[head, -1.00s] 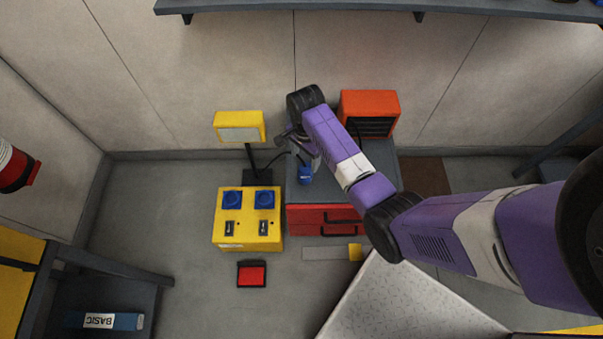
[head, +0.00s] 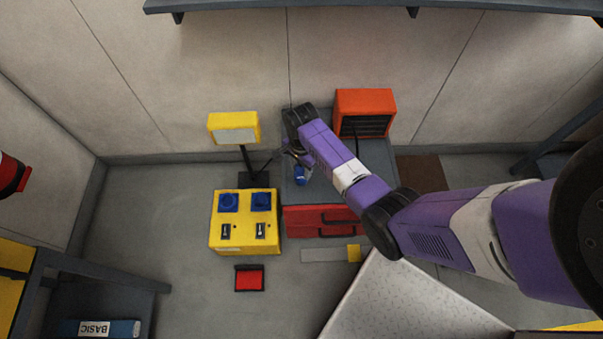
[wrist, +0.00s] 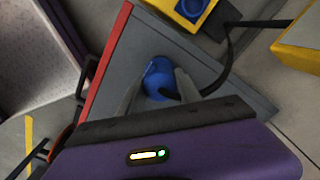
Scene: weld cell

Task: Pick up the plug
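The blue plug (head: 300,175) is on the grey top of the red-drawer cabinet, with a black cord at it. In the wrist view the plug (wrist: 157,74) lies between the two grey fingers of my gripper (wrist: 158,82). The fingers are spread, one on each side of it, and the plug looks farther away than the fingertips; contact cannot be made out. In the head view my gripper (head: 291,151) is over the cabinet top, just behind the plug, and partly hidden by my wrist.
A yellow box with blue sockets (head: 245,237) stands left of the cabinet (head: 318,221). A yellow lamp (head: 234,128) stands behind that box. An orange heater-like box (head: 365,103) is at the cabinet's back right. The black cord (wrist: 231,62) curves beside the right finger.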

